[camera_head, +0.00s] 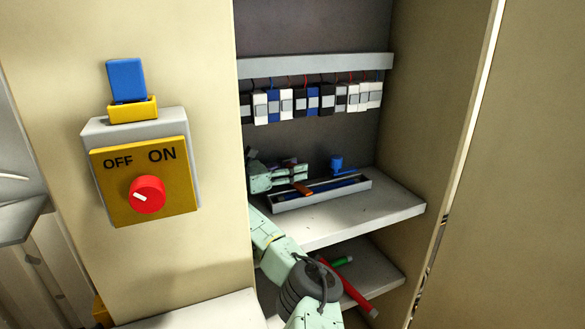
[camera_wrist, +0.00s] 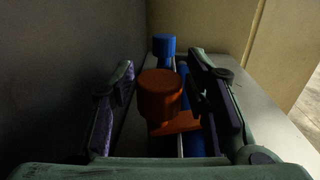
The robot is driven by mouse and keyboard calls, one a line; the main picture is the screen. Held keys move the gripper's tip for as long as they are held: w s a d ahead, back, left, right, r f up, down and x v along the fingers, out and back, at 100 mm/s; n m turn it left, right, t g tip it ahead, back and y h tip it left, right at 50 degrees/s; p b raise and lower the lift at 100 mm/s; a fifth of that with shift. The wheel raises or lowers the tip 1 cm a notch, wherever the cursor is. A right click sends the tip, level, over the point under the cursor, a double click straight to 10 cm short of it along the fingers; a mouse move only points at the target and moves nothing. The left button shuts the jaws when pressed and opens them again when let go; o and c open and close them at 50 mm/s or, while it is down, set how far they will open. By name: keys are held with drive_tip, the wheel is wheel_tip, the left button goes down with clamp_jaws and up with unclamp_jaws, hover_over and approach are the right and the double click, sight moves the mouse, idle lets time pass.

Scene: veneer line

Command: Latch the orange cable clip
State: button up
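The orange cable clip (camera_wrist: 162,98) has a thick round knob above a flat orange plate lying across a blue cable (camera_wrist: 194,140). In the head view the orange clip (camera_head: 301,187) shows as a small piece at the near edge of a grey cable tray (camera_head: 345,191). My gripper (camera_wrist: 162,68) is open, with one dark-padded finger on each side of the knob and a gap on both sides. In the head view my gripper (camera_head: 296,173) is over the tray's left end. The dim light hides how the clip's plate meets the tray.
A blue clip (camera_head: 337,163) stands farther along the tray; it also shows in the wrist view (camera_wrist: 164,45). A row of breakers (camera_head: 310,101) hangs above the shelf (camera_head: 385,212). An OFF/ON switch box (camera_head: 146,180) is outside, left.

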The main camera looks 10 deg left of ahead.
drive_tip(key=shift+o, duration=0.6)
drive_tip(key=shift+r, duration=0.1)
wheel_tip(320, 180, up, 10)
drive_tip(key=shift+c, duration=0.3)
